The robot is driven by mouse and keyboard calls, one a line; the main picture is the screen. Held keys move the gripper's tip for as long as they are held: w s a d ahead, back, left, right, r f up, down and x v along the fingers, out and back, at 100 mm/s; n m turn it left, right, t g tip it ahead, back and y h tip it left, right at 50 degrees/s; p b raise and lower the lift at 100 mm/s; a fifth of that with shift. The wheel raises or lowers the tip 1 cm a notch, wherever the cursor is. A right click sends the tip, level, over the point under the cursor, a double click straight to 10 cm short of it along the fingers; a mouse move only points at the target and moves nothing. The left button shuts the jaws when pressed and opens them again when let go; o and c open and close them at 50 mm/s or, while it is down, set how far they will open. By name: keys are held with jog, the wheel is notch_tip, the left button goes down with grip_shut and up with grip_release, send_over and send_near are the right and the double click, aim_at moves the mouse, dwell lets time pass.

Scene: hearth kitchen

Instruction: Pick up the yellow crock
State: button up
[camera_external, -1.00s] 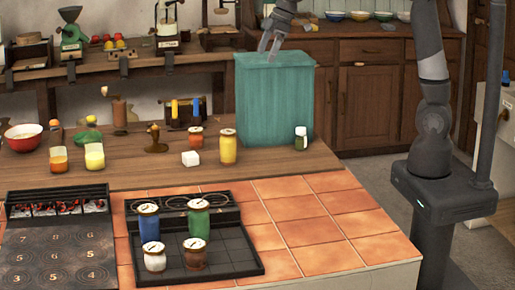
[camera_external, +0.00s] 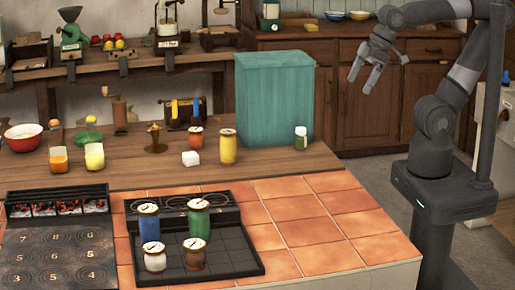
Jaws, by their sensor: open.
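The yellow crock (camera_external: 228,147) is a tall jar with a pale lid. It stands upright on the wooden worktop, left of the teal box and behind the tiled area. My gripper (camera_external: 360,84) is open and empty, pointing down in the air to the right of the teal box, well away from the crock. Nothing hides the crock.
The large teal box (camera_external: 275,98) stands right of the crock. A black tray (camera_external: 240,262) holds several jars on the tiles. The right tiles are clear.

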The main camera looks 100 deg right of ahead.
jog(key=shift+s+a+f, duration=0.2)
jog(key=shift+s+f, duration=0.15)
jog(key=shift+s, duration=0.15)
jog(key=shift+s+a+f, duration=0.2)
jog(key=shift+s+f, duration=0.1)
jog(key=shift+s, duration=0.2)
jog(key=c, duration=0.6)
jog(key=m+g+h, duration=0.2)
jog(key=m+h, duration=0.1)
jog(key=m, duration=0.6)
send_near(229, 131)
notch_tip(229, 131, down, 2)
jog(key=x, duration=0.5)
jog(key=shift+w+d+f, duration=0.15)
jog(key=shift+w+d, duration=0.15)
jog(key=shift+d, duration=0.2)
jog(key=shift+x, duration=2.85)
